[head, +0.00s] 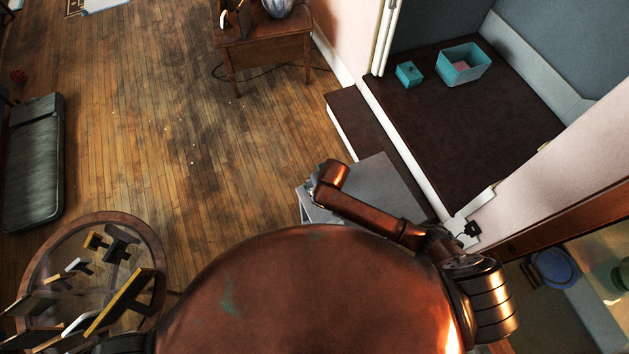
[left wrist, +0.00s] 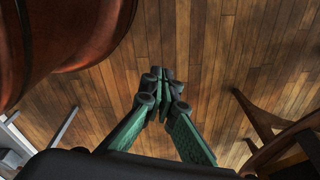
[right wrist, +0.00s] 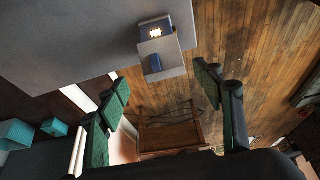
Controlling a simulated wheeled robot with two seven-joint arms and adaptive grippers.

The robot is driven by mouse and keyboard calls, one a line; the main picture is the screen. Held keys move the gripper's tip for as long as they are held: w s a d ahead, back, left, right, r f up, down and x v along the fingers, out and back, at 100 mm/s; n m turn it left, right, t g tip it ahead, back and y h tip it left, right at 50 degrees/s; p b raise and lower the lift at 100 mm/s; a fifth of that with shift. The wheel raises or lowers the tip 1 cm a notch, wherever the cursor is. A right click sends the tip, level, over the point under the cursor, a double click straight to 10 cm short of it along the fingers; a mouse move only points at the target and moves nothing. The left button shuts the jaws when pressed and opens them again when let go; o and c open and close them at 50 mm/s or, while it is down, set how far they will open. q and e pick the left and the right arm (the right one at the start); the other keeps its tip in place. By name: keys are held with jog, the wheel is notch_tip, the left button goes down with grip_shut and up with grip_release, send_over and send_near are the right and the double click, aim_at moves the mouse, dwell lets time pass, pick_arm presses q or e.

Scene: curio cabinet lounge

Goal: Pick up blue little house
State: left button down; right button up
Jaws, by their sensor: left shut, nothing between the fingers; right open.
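In the right wrist view, a small blue and white object with a bright lit patch (right wrist: 155,31) stands at the edge of a grey surface (right wrist: 70,40). It may be the blue little house, but its shape is unclear. My right gripper (right wrist: 160,95) is open, and nothing shows between its fingers. The object lies beyond the fingertips, apart from them. In the head view my arm covers part of the grey top (head: 385,180), and no house is visible on it. My left gripper (left wrist: 165,78) is shut and empty above the wooden floor.
A teal box (head: 409,74) and an open teal bin (head: 464,64) stand on the dark floor at the upper right. A wooden side table (head: 265,50) is at the back. A round glass table (head: 150,235) with several frames is at the lower left. The middle floor is clear.

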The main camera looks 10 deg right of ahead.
jog(key=x, duration=0.3)
jog(key=shift+a+f, duration=0.2)
jog(key=shift+f, duration=0.2)
jog(key=shift+x, duration=1.2)
jog(key=shift+f, duration=0.3)
jog(key=c, duration=1.4)
pick_arm(q)
jog(key=shift+s, duration=1.1)
pick_arm(e)
jog(key=shift+c, duration=0.2)
